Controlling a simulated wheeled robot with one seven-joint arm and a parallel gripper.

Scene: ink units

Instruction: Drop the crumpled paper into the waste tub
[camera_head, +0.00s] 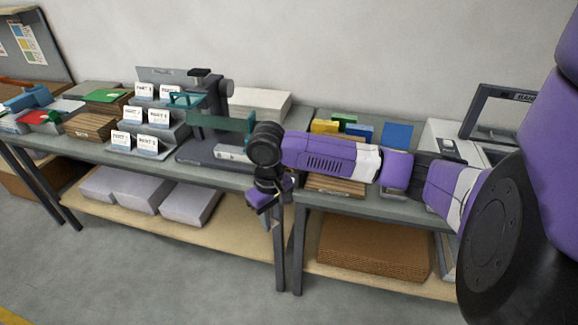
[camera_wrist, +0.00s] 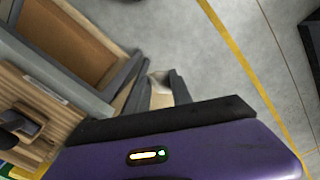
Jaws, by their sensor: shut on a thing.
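My gripper (camera_wrist: 157,84) shows in the wrist view with its two dark fingers on either side of a small pale, beige-white thing, which looks like the crumpled paper (camera_wrist: 160,78). Most of the paper is hidden between the fingers. In the head view my purple gripper (camera_head: 265,198) hangs at the front edge of the tables, near the gap between them; the fingers and the paper are not clear there. I make out no waste tub in either view.
The left table (camera_head: 85,151) bears a dark press (camera_head: 207,120), card stands (camera_head: 150,128) and trays. The right table holds colored pads (camera_head: 397,136). Grey packs (camera_head: 190,203) and a brown cardboard stack (camera_head: 372,248) lie on the lower shelves. The grey floor (camera_head: 170,280) in front is clear.

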